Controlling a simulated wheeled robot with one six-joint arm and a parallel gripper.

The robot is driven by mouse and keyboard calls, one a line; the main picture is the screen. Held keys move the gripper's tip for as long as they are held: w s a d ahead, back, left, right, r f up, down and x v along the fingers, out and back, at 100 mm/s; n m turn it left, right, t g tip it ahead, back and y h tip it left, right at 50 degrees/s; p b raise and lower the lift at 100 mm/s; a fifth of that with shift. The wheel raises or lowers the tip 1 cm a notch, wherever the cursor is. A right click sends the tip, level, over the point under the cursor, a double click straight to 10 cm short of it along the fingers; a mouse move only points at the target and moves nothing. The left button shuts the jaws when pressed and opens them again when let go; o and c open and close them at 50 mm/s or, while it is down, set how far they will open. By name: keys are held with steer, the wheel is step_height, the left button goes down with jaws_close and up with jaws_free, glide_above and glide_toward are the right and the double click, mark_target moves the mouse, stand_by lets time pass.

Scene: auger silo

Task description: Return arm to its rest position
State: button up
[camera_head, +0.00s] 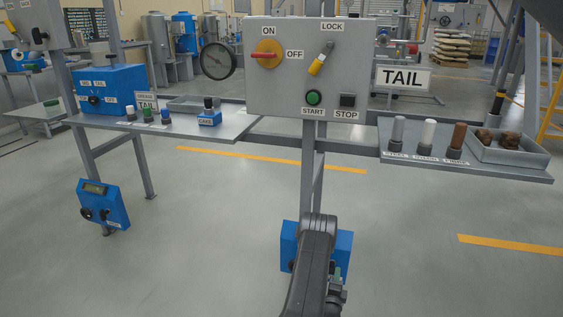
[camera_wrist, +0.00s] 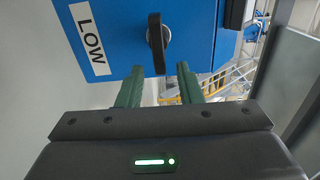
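My arm (camera_head: 313,265) reaches forward at the bottom middle of the head view, low in front of the panel post. It hides most of a blue box (camera_head: 344,243) and my gripper there. In the wrist view my gripper (camera_wrist: 160,69) shows two green fingers standing apart with nothing held between them. Just beyond the fingertips is a black knob (camera_wrist: 156,42) on a blue box face (camera_wrist: 125,30) with a LOW label (camera_wrist: 90,38). The knob lines up with the gap between the fingers; I cannot tell whether they touch it.
A grey control panel (camera_head: 270,95) with a red switch, lock lever and buttons stands above my arm. A right shelf (camera_head: 470,168) holds several cylinders and a tray. A left shelf (camera_head: 225,125) holds small items. A blue meter box (camera_head: 103,205) hangs at left. Open floor lies between.

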steer(key=x, duration=0.3)
steer(key=shift+b, duration=0.35)
steer(key=n, duration=0.2)
steer(key=r+n, duration=0.1)
steer(key=n, duration=0.2)
steer(key=shift+a, duration=0.1)
steer(key=shift+r, duration=0.1)
